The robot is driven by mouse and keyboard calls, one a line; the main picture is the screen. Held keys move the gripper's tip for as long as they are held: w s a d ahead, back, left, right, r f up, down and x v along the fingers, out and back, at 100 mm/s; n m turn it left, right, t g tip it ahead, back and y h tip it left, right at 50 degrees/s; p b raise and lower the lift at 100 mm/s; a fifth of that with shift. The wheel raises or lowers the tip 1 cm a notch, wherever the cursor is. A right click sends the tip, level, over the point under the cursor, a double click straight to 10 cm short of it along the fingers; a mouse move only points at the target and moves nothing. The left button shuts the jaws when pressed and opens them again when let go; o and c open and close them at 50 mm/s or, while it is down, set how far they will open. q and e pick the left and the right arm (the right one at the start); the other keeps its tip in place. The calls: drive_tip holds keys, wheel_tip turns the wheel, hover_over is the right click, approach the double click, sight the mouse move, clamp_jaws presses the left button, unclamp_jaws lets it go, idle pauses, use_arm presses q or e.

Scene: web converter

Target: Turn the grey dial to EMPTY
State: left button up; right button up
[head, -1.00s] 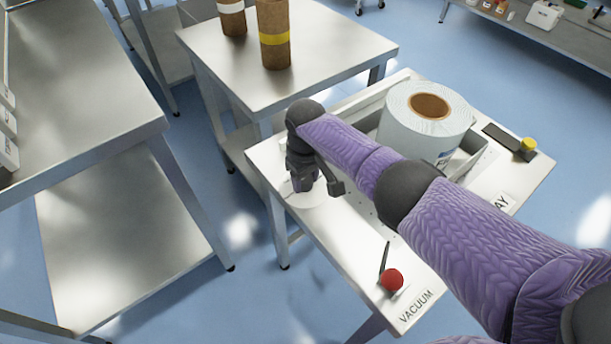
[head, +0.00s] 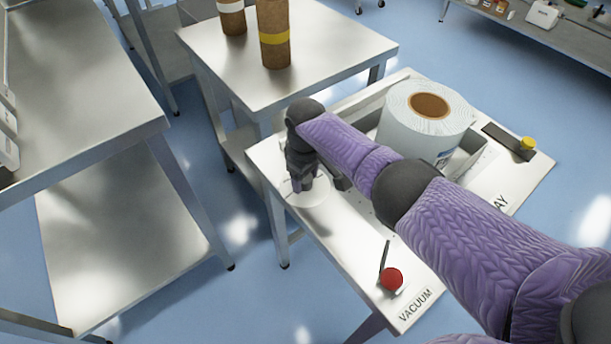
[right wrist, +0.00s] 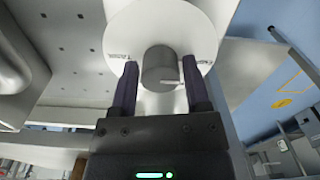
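The grey dial is a short round knob (right wrist: 158,66) on a white disc (right wrist: 185,22) in the right wrist view. A small pale mark shows low on the knob's right side. Small dark labels sit on the disc left and right of the knob; I cannot read them surely. My right gripper (right wrist: 160,68) has one finger on each side of the knob, with narrow gaps visible, so it looks open around it. In the head view my right gripper (head: 304,182) points down over the white disc (head: 310,198) and hides the knob. My left gripper is not in view.
The white machine top carries a large white roll (head: 424,118), a lever with a red ball (head: 391,279) near the VACUUM label, and a yellow knob (head: 528,143). A steel table (head: 340,50) with brown rolls stands behind. Another steel table (head: 80,95) is at left.

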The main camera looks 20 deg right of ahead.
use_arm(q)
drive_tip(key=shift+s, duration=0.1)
use_arm(e)
drive_tip(key=shift+o, duration=1.1)
wheel_tip(320, 180, up, 6)
drive_tip(key=p, duration=0.3)
drive_tip(key=shift+f+p, duration=0.2)
drive_tip(key=shift+p, duration=0.1)
wheel_tip(320, 180, up, 4)
drive_tip(key=shift+r+p, duration=0.1)
drive_tip(key=shift+p, duration=0.9)
drive_tip(key=shift+r, duration=0.1)
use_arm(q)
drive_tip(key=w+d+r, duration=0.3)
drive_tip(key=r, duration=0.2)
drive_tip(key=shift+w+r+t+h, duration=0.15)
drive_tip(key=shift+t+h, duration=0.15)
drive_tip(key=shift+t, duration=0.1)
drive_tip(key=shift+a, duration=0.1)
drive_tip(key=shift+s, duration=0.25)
